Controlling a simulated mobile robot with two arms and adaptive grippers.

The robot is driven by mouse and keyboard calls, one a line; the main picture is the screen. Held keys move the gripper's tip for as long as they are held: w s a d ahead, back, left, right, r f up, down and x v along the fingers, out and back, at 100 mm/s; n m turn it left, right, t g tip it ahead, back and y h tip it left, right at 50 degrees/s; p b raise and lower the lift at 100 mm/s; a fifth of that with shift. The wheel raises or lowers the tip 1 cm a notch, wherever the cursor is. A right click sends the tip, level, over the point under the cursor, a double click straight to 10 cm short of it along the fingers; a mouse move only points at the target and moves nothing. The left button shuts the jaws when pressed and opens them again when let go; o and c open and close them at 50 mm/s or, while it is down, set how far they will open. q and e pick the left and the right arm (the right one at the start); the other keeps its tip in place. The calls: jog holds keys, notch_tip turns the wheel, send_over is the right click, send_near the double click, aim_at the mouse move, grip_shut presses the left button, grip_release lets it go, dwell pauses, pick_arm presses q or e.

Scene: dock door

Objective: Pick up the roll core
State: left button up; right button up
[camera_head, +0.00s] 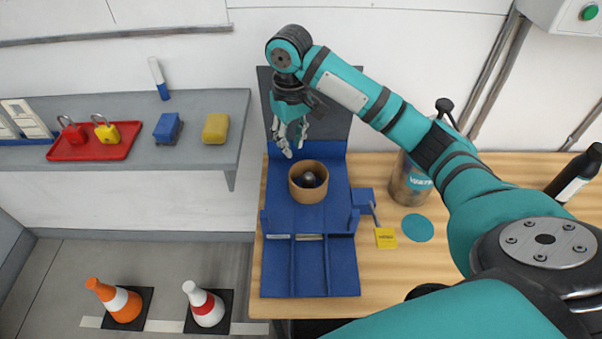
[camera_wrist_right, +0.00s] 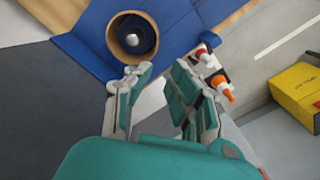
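The roll core (camera_head: 295,187) is a short, open brown cylinder standing upright on a blue fixture (camera_head: 278,218). A dark round part with a grey rounded top sits inside the core. In the right wrist view, the roll core (camera_wrist_right: 113,40) is at the top, beyond the fingertips. My right gripper (camera_head: 293,146) hangs above and just behind the core, apart from it. Its two fingers (camera_wrist_right: 162,70) are spread with nothing between them. My left gripper is in neither view.
A wooden bench (camera_head: 385,275) carries the fixture, a metal canister (camera_head: 408,183), a yellow tag (camera_head: 386,238) and a teal disc (camera_head: 418,228). At left, a grey shelf (camera_head: 195,105) holds padlocks on a red tray (camera_head: 95,150). Two cones (camera_head: 122,304) stand on the floor.

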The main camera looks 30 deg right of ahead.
jog(key=r, duration=0.1)
send_near(293, 197)
jog(key=f, duration=0.1)
jog(key=f+p, duration=0.1)
jog(key=f, duration=0.2)
jog(key=shift+w+d+f, duration=0.2)
jog(key=shift+w+d, duration=0.05)
jog(key=shift+w, duration=0.05)
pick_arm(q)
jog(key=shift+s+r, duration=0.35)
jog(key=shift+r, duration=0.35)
pick_arm(e)
jog(key=shift+c, duration=0.4)
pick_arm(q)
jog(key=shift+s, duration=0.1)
pick_arm(e)
grip_shut()
